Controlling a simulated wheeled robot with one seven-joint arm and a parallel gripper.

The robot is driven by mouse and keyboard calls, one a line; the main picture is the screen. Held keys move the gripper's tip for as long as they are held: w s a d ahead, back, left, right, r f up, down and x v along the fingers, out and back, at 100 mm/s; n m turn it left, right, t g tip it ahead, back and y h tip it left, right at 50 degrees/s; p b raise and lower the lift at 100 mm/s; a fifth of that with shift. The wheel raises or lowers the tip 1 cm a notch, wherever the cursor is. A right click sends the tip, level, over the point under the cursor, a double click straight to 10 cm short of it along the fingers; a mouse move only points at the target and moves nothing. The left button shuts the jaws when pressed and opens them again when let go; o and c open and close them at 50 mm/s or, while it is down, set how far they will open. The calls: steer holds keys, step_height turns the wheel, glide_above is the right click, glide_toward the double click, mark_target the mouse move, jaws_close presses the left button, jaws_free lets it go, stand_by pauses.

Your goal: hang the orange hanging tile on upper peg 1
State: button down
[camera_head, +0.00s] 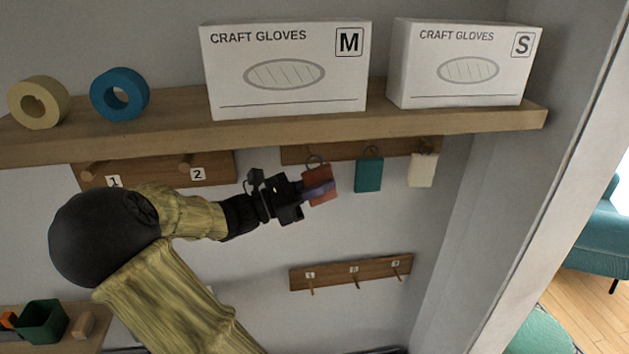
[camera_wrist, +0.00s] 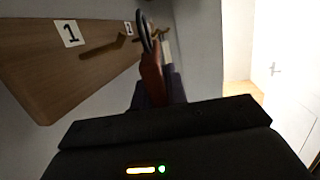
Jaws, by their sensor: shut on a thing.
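My gripper (camera_head: 318,190) is shut on the orange hanging tile (camera_head: 321,178), a rust-orange slab with a dark ring at its top. The tile is in front of the upper right board, left of the teal tile. I cannot tell whether its ring is around a peg. In the wrist view the tile (camera_wrist: 152,80) is seen edge-on, its ring above it. Upper peg 1 (camera_head: 94,169) is on the upper left board, above label 1, well left of my gripper, and looks bare. The wrist view shows labels 1 and 2 with pegs beside them.
A teal tile (camera_head: 369,174) and a cream tile (camera_head: 421,170) hang from the upper right board (camera_head: 345,151). The shelf (camera_head: 170,121) above holds two glove boxes and two rolls. A lower peg board (camera_head: 335,271) is bare. Wall between the boards is clear.

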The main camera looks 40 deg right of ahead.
steer(key=shift+s+a+r, duration=0.1)
steer(key=shift+s+a, duration=0.3)
steer(key=shift+s, duration=0.3)
steer(key=shift+s+a+f, duration=0.1)
steer(key=shift+s+a, duration=0.3)
steer(key=shift+s, duration=0.3)
steer(key=shift+s+a+r, duration=0.1)
steer(key=shift+s+a, duration=0.3)
steer(key=shift+s, duration=0.3)
